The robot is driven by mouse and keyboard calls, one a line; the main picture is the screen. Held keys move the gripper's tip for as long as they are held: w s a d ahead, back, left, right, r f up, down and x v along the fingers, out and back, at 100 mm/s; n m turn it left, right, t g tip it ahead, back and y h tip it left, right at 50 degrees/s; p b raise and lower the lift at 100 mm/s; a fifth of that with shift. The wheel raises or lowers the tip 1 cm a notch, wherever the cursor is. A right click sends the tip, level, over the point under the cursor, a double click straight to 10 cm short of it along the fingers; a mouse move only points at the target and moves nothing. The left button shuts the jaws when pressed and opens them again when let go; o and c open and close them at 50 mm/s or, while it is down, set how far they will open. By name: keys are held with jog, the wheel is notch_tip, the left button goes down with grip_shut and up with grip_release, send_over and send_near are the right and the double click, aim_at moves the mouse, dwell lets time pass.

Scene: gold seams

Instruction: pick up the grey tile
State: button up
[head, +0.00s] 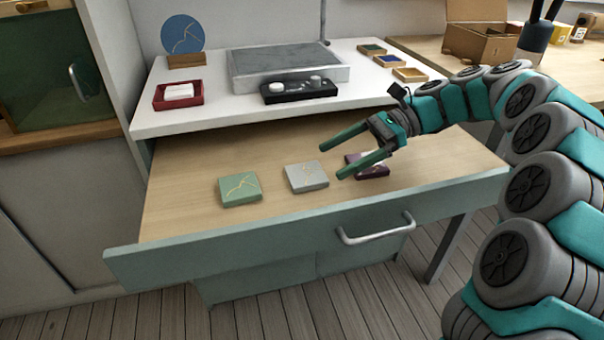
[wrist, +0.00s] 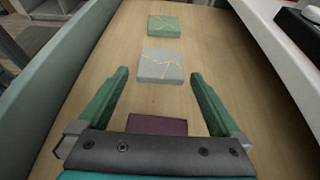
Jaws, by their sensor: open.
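The grey tile (head: 306,177) with gold seams lies flat in the open drawer, between a green tile (head: 240,189) on its left and a dark purple tile (head: 374,170) on its right. My gripper (head: 330,161) is open and empty, above the drawer near the purple tile and to the right of the grey tile. In the wrist view the grey tile (wrist: 160,65) lies ahead of my open fingertips, with the green tile (wrist: 164,26) beyond it. The purple tile (wrist: 157,125) is partly hidden under my gripper there.
The drawer front (head: 310,227) with its metal handle (head: 375,233) forms a raised edge at the front. A white worktop (head: 215,115) overhangs the back of the drawer, carrying a red tray (head: 160,101) and a black control box (head: 299,90). The drawer's left part is clear.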

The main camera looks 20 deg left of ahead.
aim_at(297, 175)
jog(key=x, duration=0.7)
jog(key=shift+a+r, duration=0.2)
jog(key=shift+a, duration=0.15)
jog(key=shift+c, duration=0.2)
jog(key=c, duration=1.2)
